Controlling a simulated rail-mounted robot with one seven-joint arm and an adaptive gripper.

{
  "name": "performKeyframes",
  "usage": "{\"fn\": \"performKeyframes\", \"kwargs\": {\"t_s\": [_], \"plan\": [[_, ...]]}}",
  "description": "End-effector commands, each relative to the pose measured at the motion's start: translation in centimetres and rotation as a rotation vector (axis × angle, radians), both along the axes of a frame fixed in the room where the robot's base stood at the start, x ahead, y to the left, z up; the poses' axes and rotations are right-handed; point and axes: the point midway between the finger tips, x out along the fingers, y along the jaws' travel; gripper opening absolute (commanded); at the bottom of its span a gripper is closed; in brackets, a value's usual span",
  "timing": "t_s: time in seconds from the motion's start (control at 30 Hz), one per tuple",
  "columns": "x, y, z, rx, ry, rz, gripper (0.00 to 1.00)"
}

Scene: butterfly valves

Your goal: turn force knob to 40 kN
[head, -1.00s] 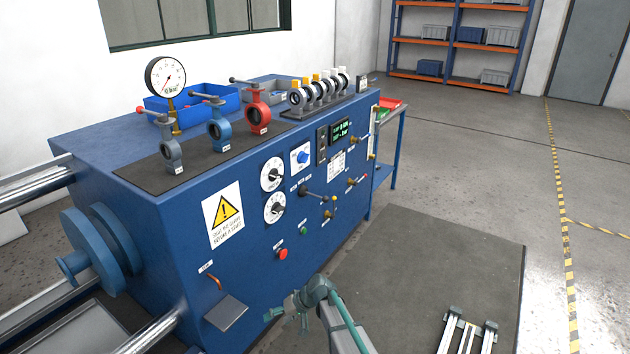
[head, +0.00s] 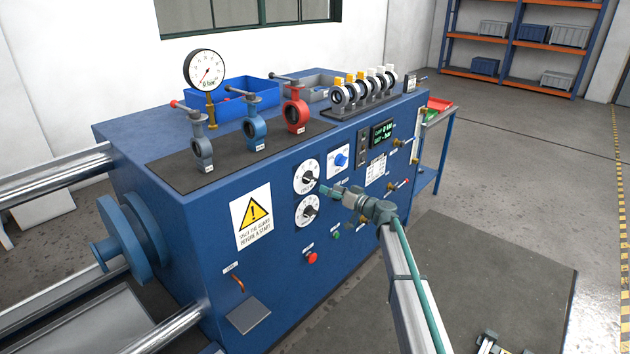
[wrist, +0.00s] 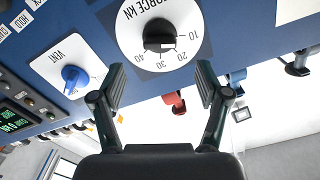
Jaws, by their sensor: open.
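The force knob (wrist: 159,36) is black, on a round white dial marked "FORCE KN" with 10, 20, 30 and 40 legible in the wrist view. I cannot tell which number it points at. In the head view this appears to be the upper white dial (head: 306,176) on the blue front panel. My gripper (wrist: 160,80) is open and empty, its two fingers spread below the dial in the wrist picture, with the knob between their lines and not touched. In the head view my gripper (head: 330,190) is close to the panel, just right of the dials.
A second white dial (head: 307,210) sits just below. A blue vent knob (wrist: 75,77) is beside the force dial. A red button (head: 311,258) and brass-coloured fittings also stick out from the panel. A green-lit display (head: 382,130) is at upper right. The floor in front is mostly clear.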

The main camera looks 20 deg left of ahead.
Motion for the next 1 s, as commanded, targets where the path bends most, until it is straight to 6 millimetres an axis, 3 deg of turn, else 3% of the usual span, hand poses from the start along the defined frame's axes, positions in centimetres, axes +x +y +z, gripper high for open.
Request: {"fn": "performKeyframes", "kwargs": {"t_s": [0.5,0.9,1.0], "plan": [[2.9,7.7,0.1,0.000,0.003,0.002,0.75],[3.1,8.6,-0.1,0.000,0.002,0.000,0.75],[3.1,8.6,-0.1,0.000,0.002,0.000,0.60]]}}
